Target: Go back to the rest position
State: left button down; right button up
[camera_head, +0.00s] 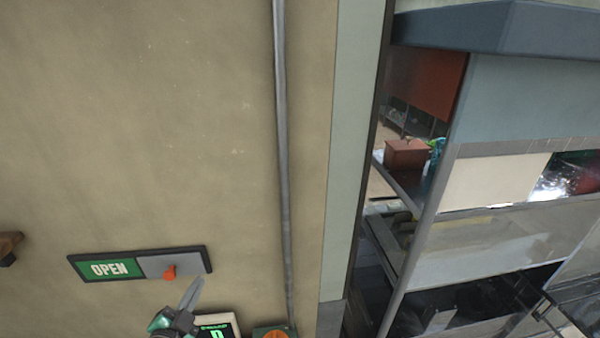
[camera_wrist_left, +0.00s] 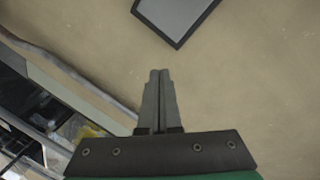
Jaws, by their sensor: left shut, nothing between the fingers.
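My left gripper (camera_head: 190,293) comes in at the bottom of the head view, just below the right part of the sign. In the left wrist view its two fingers (camera_wrist_left: 160,74) are pressed together with nothing between them. The sign (camera_head: 140,264) on the beige wall shows a green OPEN panel on its left, a grey panel on its right and an orange knob (camera_head: 169,272). The gripper is close to the knob in the picture; I cannot tell the depth between them. My right gripper is not in view.
A grey pipe (camera_head: 282,150) runs down the wall. Below it are an orange-topped box (camera_head: 272,333) and a small screen (camera_head: 217,328), both cut off. A counter opening with a metal frame (camera_head: 425,225) stands on the right. The wall above the sign is bare.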

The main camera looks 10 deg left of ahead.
pick_arm(q)
jog(key=d+r+t+h+p, duration=0.1)
jog(key=d+r+t+p, duration=0.3)
jog(key=r, duration=1.1)
jog(key=d+r+t+h+b, duration=0.15)
jog(key=d+r, duration=0.45)
jog(key=r, duration=0.9)
jog(key=s+d+r+n+t+h+p, duration=0.1)
jog(key=s+d+r+n+t, duration=0.1)
jog(key=s+r, duration=0.5)
jog(key=s+d+r+n+t+h+p, duration=0.1)
jog(key=s+r+n+t, duration=0.3)
jog(key=r, duration=0.9)
jog(key=s, duration=0.3)
jog(key=shift+s+d+r+n, duration=0.35)
jog(key=shift+d+r+n, duration=0.05)
